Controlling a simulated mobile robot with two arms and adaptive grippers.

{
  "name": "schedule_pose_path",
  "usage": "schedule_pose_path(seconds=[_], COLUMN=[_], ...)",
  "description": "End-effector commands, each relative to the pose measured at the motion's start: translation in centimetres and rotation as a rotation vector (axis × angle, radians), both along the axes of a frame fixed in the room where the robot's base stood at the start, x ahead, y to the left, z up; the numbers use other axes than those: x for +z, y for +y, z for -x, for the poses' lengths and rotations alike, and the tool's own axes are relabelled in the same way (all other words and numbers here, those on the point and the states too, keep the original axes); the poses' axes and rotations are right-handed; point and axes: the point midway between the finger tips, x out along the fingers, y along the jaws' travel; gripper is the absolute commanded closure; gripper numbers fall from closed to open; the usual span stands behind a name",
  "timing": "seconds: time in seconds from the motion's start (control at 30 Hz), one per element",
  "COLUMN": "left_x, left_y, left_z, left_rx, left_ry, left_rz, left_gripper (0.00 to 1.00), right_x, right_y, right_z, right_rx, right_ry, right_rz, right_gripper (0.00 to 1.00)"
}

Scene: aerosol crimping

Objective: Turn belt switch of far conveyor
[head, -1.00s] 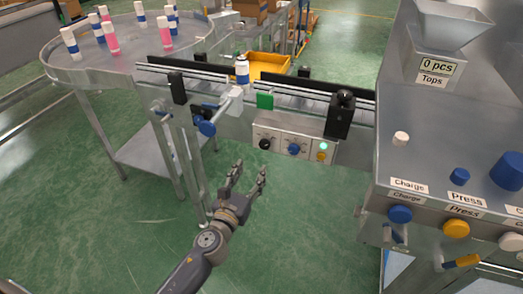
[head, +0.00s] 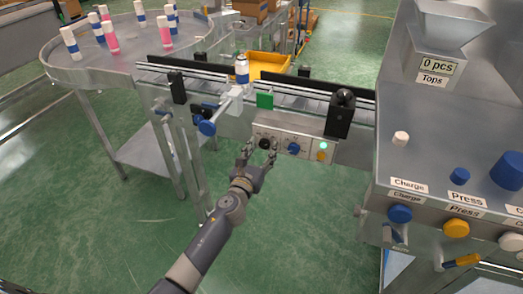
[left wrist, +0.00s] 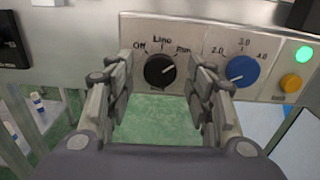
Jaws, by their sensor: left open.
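The belt switch is a black knob (left wrist: 159,70) on the conveyor's control panel, with the labels Off, Line and a third one at right, partly hard to read. Its pointer is turned to the upper right, toward the third label. In the head view the black knob (head: 265,143) shows just above my left fingertips. My left gripper (head: 262,149) is open in front of the panel. In the left wrist view its fingers (left wrist: 160,80) stand to the left and right of the knob, apart from it. My right gripper is not in view.
A blue speed knob (left wrist: 241,70) sits close to the right finger. A green lamp (left wrist: 304,54) and a yellow button (left wrist: 291,83) are further right. The conveyor (head: 200,77) carries a can (head: 242,70). The machine with the Tops hopper (head: 455,25) stands at right.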

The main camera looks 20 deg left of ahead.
Motion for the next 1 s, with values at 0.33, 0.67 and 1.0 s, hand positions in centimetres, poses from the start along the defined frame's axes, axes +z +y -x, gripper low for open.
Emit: schedule_pose_path(seconds=[0.33, 0.67, 1.0], left_x=[0.01, -0.02, -0.06], left_y=[0.0, 0.0, -0.01], left_z=[0.03, 0.04, 0.04], left_rx=[0.0, 0.0, 0.0], left_ry=[0.0, 0.001, 0.008], left_rz=[0.0, 0.039, 0.262], left_gripper=[0.95, 0.95, 0.95], right_x=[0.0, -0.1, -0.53], right_y=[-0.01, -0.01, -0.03], right_z=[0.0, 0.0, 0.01], right_rx=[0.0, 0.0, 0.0], right_ry=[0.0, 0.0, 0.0], right_rz=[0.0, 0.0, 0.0], right_gripper=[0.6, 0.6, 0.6])
